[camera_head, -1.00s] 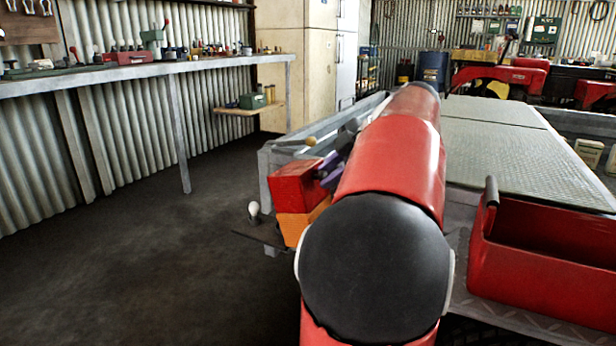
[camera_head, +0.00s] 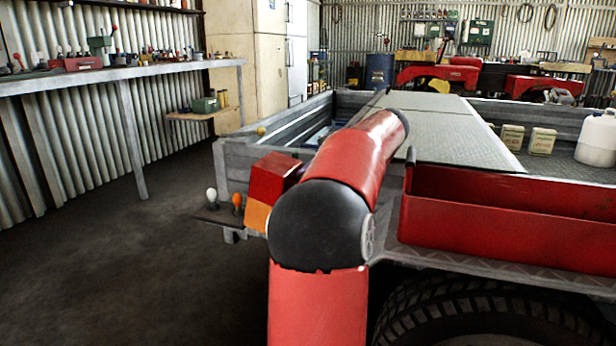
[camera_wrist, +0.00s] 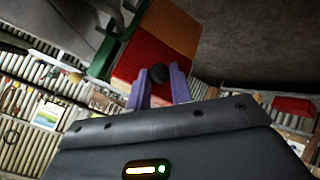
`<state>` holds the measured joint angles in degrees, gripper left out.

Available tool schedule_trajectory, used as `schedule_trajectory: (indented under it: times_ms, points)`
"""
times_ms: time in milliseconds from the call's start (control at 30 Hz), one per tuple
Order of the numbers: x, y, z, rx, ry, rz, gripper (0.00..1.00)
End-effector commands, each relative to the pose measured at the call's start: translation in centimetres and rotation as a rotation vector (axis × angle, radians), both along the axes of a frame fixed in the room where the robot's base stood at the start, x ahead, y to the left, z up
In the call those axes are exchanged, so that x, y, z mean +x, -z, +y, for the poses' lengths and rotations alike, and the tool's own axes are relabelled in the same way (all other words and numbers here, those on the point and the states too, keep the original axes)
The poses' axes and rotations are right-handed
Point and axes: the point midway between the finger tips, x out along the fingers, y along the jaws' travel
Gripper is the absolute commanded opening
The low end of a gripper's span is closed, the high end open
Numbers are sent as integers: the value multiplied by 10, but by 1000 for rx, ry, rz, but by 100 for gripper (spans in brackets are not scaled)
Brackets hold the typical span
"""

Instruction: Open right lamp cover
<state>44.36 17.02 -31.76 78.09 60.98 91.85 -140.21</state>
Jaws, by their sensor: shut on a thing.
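The right lamp cover (camera_head: 280,178) is a red and orange box at the trailer's rear corner, partly hidden behind my arm. It stands to the right of its lamp plate, leaving a white bulb (camera_head: 212,195) and an orange bulb (camera_head: 238,201) exposed. In the wrist view the red and orange cover (camera_wrist: 180,28) fills the top middle. My arm hides the gripper in the head view.
The grey trailer (camera_head: 236,160) lies beyond the cover, with a red open box (camera_head: 500,215) at its right rear above a tyre (camera_head: 490,310). A workbench (camera_head: 110,75) runs along the left wall. Dark floor (camera_head: 130,260) is clear at the left.

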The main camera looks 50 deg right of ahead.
Motion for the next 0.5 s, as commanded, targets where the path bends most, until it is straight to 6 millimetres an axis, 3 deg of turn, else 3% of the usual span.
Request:
schedule_trajectory:
  times_ms: [33, 233, 267, 400, 500]
  points:
    - [9, 9, 7, 18, -28, 8, 0]
    - [9, 9, 7, 17, -28, 8, 0]
    - [9, 9, 7, 17, -28, 8, 26]
    - [9, 9, 7, 17, -27, 8, 44]
    - [9, 9, 6, 17, -25, 7, 45]
